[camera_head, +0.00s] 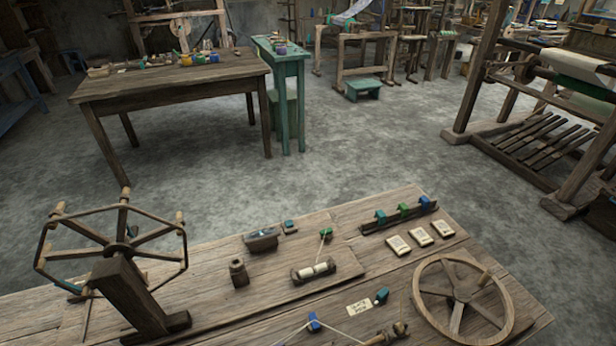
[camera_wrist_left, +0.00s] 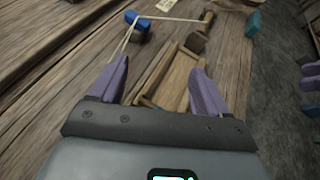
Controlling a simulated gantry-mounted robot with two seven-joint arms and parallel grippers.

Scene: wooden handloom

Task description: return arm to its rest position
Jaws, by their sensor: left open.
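My left gripper (camera_wrist_left: 159,72) shows only in the left wrist view. Its two purple fingers are apart, above the wooden workbench (camera_wrist_left: 60,85). A small wooden frame or box (camera_wrist_left: 172,82) is seen between and beyond the fingers, with nothing clearly held. A pale thread runs from a blue clip (camera_wrist_left: 138,24) and passes close to the left finger; whether it touches cannot be told. Neither arm shows in the head view, where the workbench (camera_head: 215,300) fills the foreground.
The bench holds a skein winder (camera_head: 122,245), a spoked wheel (camera_head: 462,300), a bobbin holder (camera_head: 313,270), a blue clip (camera_head: 314,322) with thread, and a rail of coloured clips (camera_head: 398,214). Beyond are open floor (camera_head: 340,145), a wooden table (camera_head: 170,82) and a loom (camera_head: 550,120).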

